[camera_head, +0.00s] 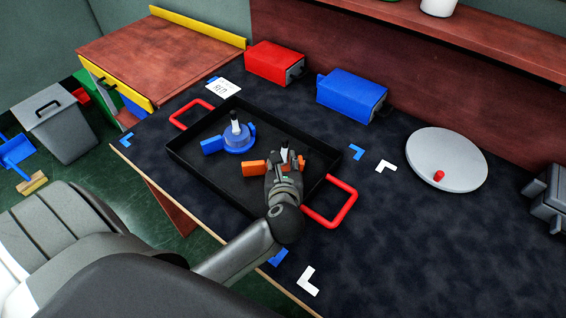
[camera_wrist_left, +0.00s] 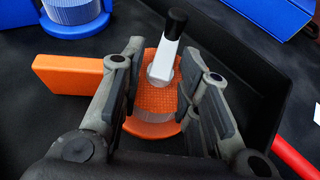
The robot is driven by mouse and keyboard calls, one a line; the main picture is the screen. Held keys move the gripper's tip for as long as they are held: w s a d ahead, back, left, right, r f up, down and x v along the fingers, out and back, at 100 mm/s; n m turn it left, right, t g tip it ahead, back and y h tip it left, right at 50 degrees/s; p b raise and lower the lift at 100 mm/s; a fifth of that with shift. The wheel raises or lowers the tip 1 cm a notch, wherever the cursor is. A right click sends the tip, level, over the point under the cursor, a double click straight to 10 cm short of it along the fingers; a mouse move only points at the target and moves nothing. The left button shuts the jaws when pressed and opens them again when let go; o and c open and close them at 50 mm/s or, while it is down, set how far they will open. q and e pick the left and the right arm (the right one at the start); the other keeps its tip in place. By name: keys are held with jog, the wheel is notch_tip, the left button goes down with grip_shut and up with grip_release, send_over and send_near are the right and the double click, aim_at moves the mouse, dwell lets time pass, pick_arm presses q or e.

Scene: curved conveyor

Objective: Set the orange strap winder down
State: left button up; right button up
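The orange strap winder (camera_head: 254,166) is in the black tray (camera_head: 212,184), toward its right end. It is upright, with an orange side block, a textured drum and a black-tipped white post. My left gripper (camera_head: 284,164) is over it. In the left wrist view, the orange strap winder (camera_wrist_left: 155,98) sits between the fingers of my left gripper (camera_wrist_left: 165,70), with a pad against each side of its drum. I cannot tell whether its base touches the tray floor. My right gripper is not in view.
A blue strap winder (camera_head: 238,138) stands in the tray's left half. The tray has red end handles (camera_head: 333,206). Red (camera_head: 272,62) and blue (camera_head: 350,94) boxes stand behind it. A grey disc (camera_head: 446,160) with a red knob is at right.

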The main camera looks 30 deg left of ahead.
pick_arm(q)
jog(key=shift+o, duration=0.6)
jog(key=shift+r, duration=0.2)
jog(key=p+v, duration=0.3)
jog(key=v, duration=0.7)
jog(key=shift+s+d, duration=0.2)
jog(key=shift+s, duration=0.05)
jog(key=shift+s+d+r, duration=0.3)
jog(key=shift+s+d, duration=0.05)
jog(key=shift+s, duration=0.2)
